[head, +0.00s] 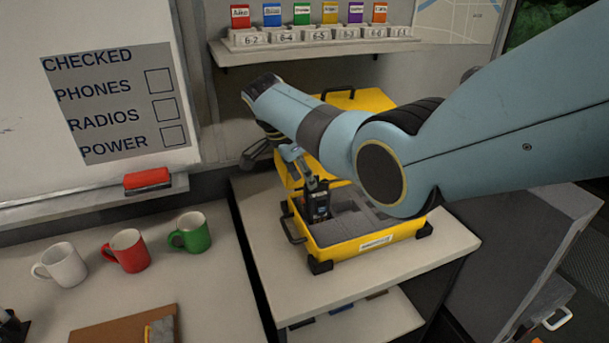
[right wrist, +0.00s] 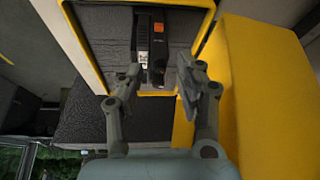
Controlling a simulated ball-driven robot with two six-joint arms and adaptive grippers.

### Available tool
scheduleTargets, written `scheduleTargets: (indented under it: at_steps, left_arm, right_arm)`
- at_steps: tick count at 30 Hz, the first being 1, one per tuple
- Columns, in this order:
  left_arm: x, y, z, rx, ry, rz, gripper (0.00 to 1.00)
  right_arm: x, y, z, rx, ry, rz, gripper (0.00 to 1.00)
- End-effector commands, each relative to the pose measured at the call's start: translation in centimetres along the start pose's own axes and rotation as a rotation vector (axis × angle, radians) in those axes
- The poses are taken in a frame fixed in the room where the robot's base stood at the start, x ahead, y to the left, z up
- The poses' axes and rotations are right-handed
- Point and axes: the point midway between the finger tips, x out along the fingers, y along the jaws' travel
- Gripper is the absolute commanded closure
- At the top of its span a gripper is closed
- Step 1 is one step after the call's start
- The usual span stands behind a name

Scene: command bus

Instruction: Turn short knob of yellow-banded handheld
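A black handheld (head: 318,202) with a small blue screen stands in the open yellow case (head: 345,246). In the right wrist view the handheld (right wrist: 154,45) shows an orange patch. I cannot make out a yellow band or the short knob. My right gripper (head: 300,168) reaches over the case, close to the handheld. In the right wrist view its fingers (right wrist: 157,70) are spread, one on each side of the handheld's near end, with gaps visible. Whether they reach down to its level is unclear. My left gripper is not in view.
The case sits on a white-topped cabinet (head: 285,279), with its yellow lid (head: 371,99) raised behind. My right arm hides part of the case. A shelf (head: 290,48) with coloured tags is above. White, red and green mugs (head: 190,233) stand on the left counter.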

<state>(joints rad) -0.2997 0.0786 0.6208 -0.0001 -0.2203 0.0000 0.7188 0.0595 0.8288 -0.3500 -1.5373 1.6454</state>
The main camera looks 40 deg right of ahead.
Motion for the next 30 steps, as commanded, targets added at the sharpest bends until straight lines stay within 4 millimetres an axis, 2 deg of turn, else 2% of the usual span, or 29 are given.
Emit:
scheduleTargets:
  at_steps: [10,18,25,30]
  left_arm:
    - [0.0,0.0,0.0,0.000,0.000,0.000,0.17]
    - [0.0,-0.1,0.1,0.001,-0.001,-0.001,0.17]
    - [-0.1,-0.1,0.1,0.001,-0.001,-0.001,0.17]
    - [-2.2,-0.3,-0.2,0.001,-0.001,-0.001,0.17]
  right_arm:
    - [0.5,0.0,0.0,0.000,-0.001,-0.001,0.64]
    - [0.5,0.0,0.0,-0.001,-0.001,-0.001,0.99]
    - [0.5,0.0,0.0,-0.006,-0.001,-0.003,1.00]
    - [0.1,0.2,-0.2,-0.118,-0.006,-0.047,1.00]
